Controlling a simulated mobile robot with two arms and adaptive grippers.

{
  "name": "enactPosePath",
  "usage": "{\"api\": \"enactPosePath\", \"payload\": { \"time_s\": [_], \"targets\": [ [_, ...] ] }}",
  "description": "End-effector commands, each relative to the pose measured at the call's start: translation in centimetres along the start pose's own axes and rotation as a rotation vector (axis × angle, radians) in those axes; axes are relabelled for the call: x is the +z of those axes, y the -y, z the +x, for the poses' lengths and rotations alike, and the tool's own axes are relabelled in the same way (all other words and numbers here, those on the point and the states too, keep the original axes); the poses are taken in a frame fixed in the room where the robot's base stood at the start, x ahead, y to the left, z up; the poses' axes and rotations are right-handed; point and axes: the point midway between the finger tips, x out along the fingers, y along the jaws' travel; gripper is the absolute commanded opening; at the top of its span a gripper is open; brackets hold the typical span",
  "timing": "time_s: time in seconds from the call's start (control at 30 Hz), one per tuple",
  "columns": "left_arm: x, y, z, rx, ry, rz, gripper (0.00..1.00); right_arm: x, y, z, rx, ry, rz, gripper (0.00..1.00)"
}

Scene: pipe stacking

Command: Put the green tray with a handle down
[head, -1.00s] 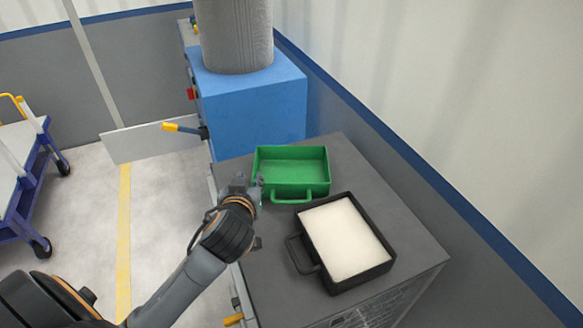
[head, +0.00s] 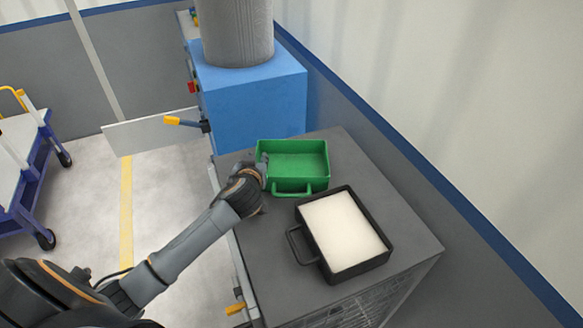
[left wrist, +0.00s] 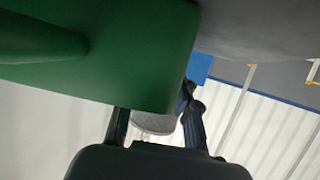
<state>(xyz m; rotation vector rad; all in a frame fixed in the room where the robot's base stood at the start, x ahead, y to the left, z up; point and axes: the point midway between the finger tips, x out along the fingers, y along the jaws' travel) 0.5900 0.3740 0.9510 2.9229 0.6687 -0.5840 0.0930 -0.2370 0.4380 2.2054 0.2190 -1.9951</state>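The green tray (head: 293,180) is an empty rectangular tray with a handle on its near side. In the head view it appears to sit level on the dark grey table top, behind the black tray. My left gripper (head: 264,167) is at the tray's left wall, near its front left corner. In the left wrist view the green tray (left wrist: 120,70) fills the upper left, and its handle (left wrist: 35,38) shows large. The dark fingers of my left gripper (left wrist: 157,122) stand apart, with the left fingertip hidden behind the tray. I cannot tell whether they touch the wall. My right gripper is not in view.
A black tray (head: 296,255) with a handle and white contents stands in front of the green one on the table (head: 400,235). A blue block (head: 250,105) with a grey cylinder stands behind. A wall is close on the right. A blue trolley (head: 25,185) stands at left.

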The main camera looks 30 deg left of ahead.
Motion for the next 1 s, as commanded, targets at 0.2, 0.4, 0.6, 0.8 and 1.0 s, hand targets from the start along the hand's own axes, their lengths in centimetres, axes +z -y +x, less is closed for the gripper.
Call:
{"api": "enactPosePath", "payload": {
  "time_s": [0.2,0.4,0.6,0.8,1.0],
  "targets": [
    [0.0,0.0,0.1,0.000,0.000,0.000,0.30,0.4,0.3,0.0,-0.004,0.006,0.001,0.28],
    [0.0,0.0,0.1,0.000,0.000,0.000,0.00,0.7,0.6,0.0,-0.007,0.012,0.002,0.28],
    [-0.1,0.0,0.1,0.001,-0.002,-0.002,0.00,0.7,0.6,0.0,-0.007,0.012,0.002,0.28],
    [-0.1,0.0,0.0,0.001,-0.002,-0.002,0.00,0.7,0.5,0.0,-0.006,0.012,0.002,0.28],
    [-1.5,-0.1,-0.5,0.002,-0.005,-0.006,0.00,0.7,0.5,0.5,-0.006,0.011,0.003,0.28]
  ]
}}
